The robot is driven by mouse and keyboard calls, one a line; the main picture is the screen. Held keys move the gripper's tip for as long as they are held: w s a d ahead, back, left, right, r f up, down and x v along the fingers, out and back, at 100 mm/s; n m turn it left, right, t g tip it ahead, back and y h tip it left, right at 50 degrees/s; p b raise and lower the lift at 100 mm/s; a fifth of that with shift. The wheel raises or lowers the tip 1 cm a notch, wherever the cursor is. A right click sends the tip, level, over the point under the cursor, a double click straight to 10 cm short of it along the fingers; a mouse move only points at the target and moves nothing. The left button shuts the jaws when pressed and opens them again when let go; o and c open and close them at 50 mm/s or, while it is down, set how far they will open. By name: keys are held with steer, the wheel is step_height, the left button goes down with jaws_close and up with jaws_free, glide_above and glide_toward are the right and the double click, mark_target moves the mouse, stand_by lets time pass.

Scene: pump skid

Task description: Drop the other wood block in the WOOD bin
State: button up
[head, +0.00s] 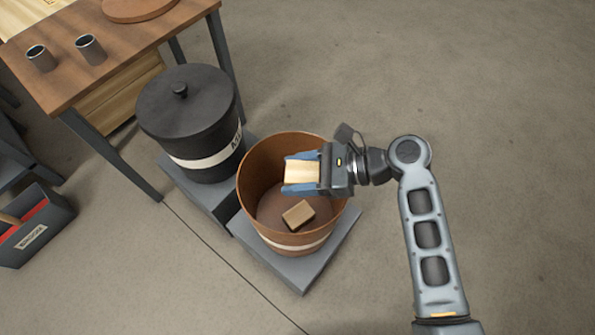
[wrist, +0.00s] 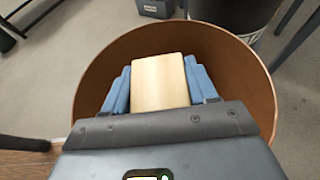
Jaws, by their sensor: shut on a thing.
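My gripper (head: 301,173) is shut on a pale wood block (head: 300,171). In the head view it holds the block over the open top of the brown round bin (head: 262,155), near its right rim. Another wood block (head: 298,214), browner, lies on the bin's floor. The bin has a pale band whose lettering I cannot read. In the wrist view the held block (wrist: 160,82) sits between the blue fingers (wrist: 160,88), with the bin's wall (wrist: 100,72) around it.
A black lidded bin (head: 190,125) with a pale band stands left of the brown bin. A wooden table (head: 115,50) with two grey cups is at the upper left. A dark box (head: 35,225) with a label is at the far left. The floor on the right is clear.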

mark_target(318, 172)
steer(key=o, duration=1.2)
steer(key=shift+c, duration=0.2)
steer(key=p+v, duration=0.2)
steer(key=v, duration=0.5)
steer(key=shift+d+r, duration=0.15)
steer(key=shift+d, duration=0.2)
